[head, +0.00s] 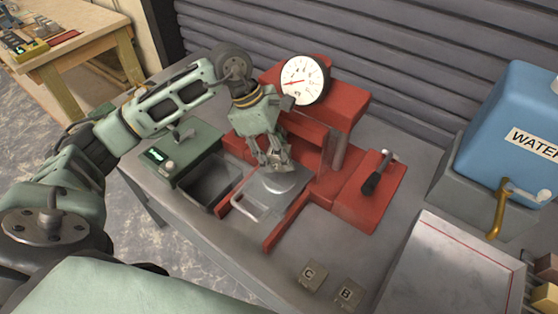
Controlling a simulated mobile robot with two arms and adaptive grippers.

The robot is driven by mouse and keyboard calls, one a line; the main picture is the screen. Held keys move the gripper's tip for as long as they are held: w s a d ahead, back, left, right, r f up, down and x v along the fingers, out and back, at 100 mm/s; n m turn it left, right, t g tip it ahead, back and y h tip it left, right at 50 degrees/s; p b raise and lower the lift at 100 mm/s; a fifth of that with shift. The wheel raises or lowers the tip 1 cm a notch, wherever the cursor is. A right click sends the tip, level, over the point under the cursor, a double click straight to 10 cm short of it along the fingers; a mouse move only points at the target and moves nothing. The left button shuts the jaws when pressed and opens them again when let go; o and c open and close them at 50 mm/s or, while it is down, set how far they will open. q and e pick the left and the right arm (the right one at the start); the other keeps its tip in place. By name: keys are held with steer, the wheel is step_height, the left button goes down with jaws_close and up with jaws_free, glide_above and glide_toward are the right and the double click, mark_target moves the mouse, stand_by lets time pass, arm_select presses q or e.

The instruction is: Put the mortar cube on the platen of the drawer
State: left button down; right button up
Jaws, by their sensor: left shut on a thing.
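My left gripper (275,166) reaches in over the red press and points down above the drawer. It is shut on a small grey mortar cube (279,156), mostly hidden by the fingers; no letter on it can be read. The drawer (243,205) is pulled out toward the front, with a handle at its front. Its pale round platen (287,184) lies just below and beside the fingertips. Whether the cube touches the platen cannot be told. My right gripper is not in view.
Cubes marked C (313,275) and B (347,293) stand on the grey bench. The red press (345,105) carries a dial and, to the right, a lever (376,177). A green box with an open bin (210,178) is left; a blue water tank (512,120) is right.

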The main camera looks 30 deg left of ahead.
mark_target(279, 166)
arm_select(q)
steer(key=shift+f, duration=0.55)
step_height(279, 166, down, 3)
steer(key=shift+f+p, duration=0.15)
steer(key=shift+p, duration=0.4)
steer(key=shift+f, duration=0.4)
steer(key=c, duration=1.6)
jaws_free()
steer(key=shift+f, duration=0.1)
steer(key=o, duration=0.5)
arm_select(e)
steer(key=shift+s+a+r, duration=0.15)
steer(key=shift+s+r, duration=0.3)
